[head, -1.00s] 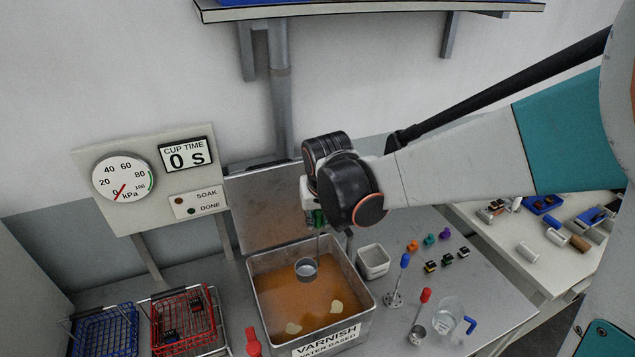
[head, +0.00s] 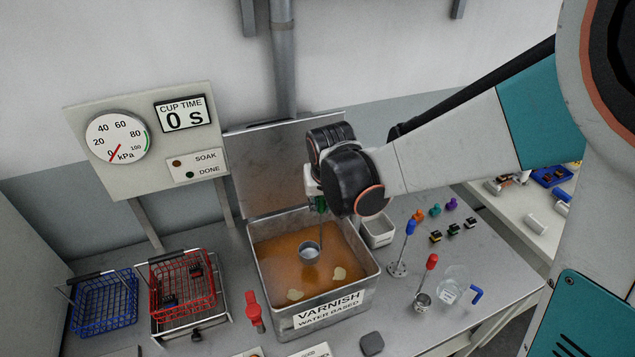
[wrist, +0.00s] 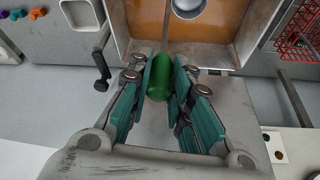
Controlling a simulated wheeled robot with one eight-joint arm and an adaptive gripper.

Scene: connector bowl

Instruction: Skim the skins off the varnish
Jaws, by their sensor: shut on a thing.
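My gripper (wrist: 162,85) is shut on the green handle (wrist: 160,78) of a metal ladle. The ladle's round cup (head: 308,252) hangs on a thin rod inside the open varnish tank (head: 372,262); its rim also shows in the wrist view (wrist: 188,5). I cannot tell whether the cup touches the orange-brown varnish (head: 275,262). Two pale skins float on the varnish, one at the front left (head: 295,295) and one at the right (head: 339,272). Both lie nearer the tank's front than the cup.
A white square container (head: 378,232) stands right of the tank. A blue-handled tool (head: 410,228), a red-handled ladle (head: 431,262) and a glass beaker (head: 452,285) stand further right. Red (head: 183,290) and blue (head: 104,303) wire baskets are at left.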

